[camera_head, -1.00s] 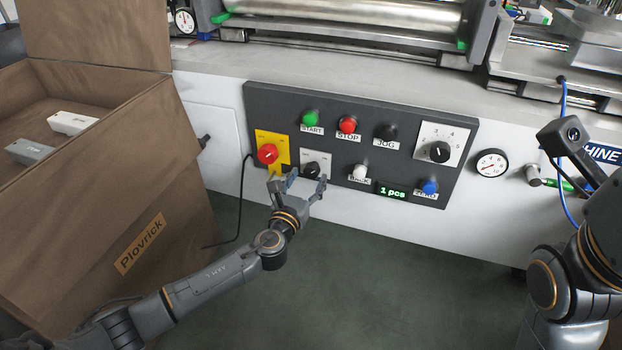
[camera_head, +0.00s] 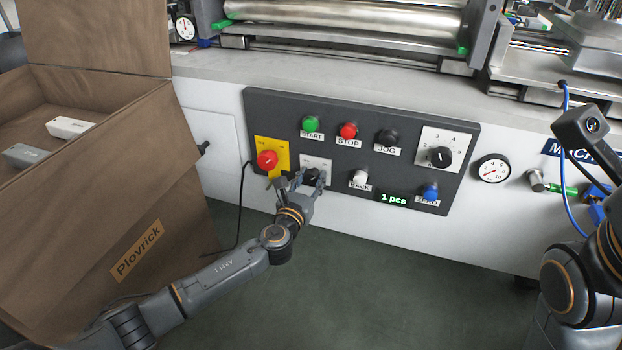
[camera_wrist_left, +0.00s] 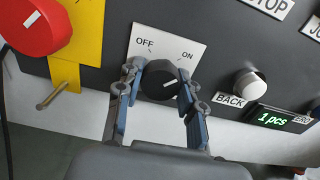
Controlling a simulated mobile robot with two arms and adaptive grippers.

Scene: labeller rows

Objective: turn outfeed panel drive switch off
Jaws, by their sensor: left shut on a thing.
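The drive switch is a black round knob (camera_head: 311,175) on a white plate marked OFF and ON, low on the dark panel (camera_head: 290,107). In the left wrist view the knob (camera_wrist_left: 160,83) shows a white mark pointing right and slightly up, on the ON side. OFF is printed at the plate's upper left. My left gripper (camera_head: 306,180) has its two fingers on either side of the knob, shut on it. The fingers (camera_wrist_left: 158,92) also show in the left wrist view. My right arm stands at the right edge; its gripper fingers are not visible.
A red knob (camera_head: 267,159) on a yellow plate is close on the left. A white BACK button (camera_head: 360,178) and a blue ZERO button (camera_head: 430,191) are to the right. Green START (camera_head: 311,124) and red STOP (camera_head: 348,131) buttons sit above. A brown box (camera_head: 150,190) stands at left.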

